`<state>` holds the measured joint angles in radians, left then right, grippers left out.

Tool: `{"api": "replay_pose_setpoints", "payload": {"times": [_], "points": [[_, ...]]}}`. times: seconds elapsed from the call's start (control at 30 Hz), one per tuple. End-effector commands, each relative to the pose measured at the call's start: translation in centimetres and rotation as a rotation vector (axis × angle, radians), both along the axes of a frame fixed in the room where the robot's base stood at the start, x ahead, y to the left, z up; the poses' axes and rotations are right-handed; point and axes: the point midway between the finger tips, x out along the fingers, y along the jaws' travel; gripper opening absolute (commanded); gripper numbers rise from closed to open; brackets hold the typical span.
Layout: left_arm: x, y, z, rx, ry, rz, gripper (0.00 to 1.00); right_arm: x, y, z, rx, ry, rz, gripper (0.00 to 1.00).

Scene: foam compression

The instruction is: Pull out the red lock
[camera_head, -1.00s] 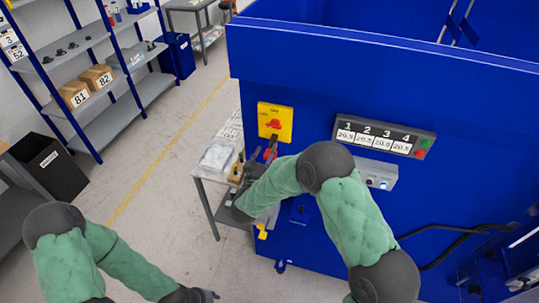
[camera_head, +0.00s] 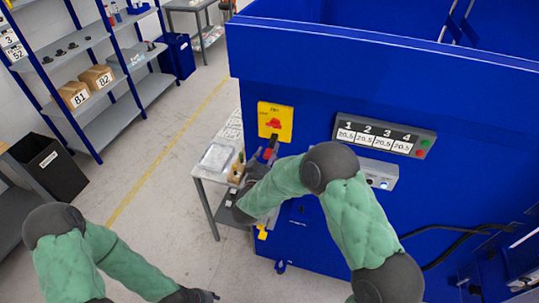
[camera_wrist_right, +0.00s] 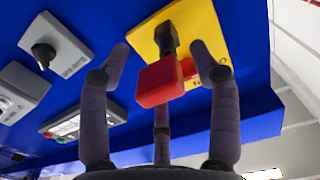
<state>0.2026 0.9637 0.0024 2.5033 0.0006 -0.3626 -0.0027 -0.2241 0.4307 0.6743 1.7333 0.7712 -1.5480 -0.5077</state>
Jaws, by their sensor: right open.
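The red lock (camera_wrist_right: 160,84) juts from a dark knob on a yellow plate (camera_wrist_right: 190,30) fixed to the blue machine. In the head view the yellow plate (camera_head: 275,113) carries a red mark, and a red patch, apparently the lock (camera_head: 267,154), shows just below it among my fingers. My right gripper (camera_wrist_right: 162,50) is open, with fingers on both sides of the lock and a third finger below it. In the head view the right gripper (camera_head: 265,150) is partly hidden by its own arm. My left gripper (camera_head: 209,295) shows only partly at the bottom edge.
A numbered display panel (camera_head: 384,135) with buttons is right of the plate. A small table (camera_head: 208,178) holding a clear bag stands behind my right forearm. Shelving (camera_head: 110,120) and a dark bin (camera_head: 48,165) are at left. Open floor lies between.

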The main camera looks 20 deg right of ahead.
Motion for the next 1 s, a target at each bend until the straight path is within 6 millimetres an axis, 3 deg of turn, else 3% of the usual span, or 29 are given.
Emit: {"api": "replay_pose_setpoints", "payload": {"times": [0.27, 0.5, 1.0], "points": [[0.0, 0.0, -0.13, 0.0, 0.0, 0.0, 0.4, 0.01, 0.01, 0.0, 0.0, 0.0, 0.0, 0.63], [0.0, 0.0, -0.12, 0.0, 0.0, 0.0, 0.4, 0.0, -0.02, -0.01, 0.0, 0.0, -0.001, 0.0], [0.01, 0.0, -0.09, 0.0, 0.0, 0.0, 0.4, -0.83, 0.39, -0.17, 0.001, 0.004, -0.004, 0.0]]}}
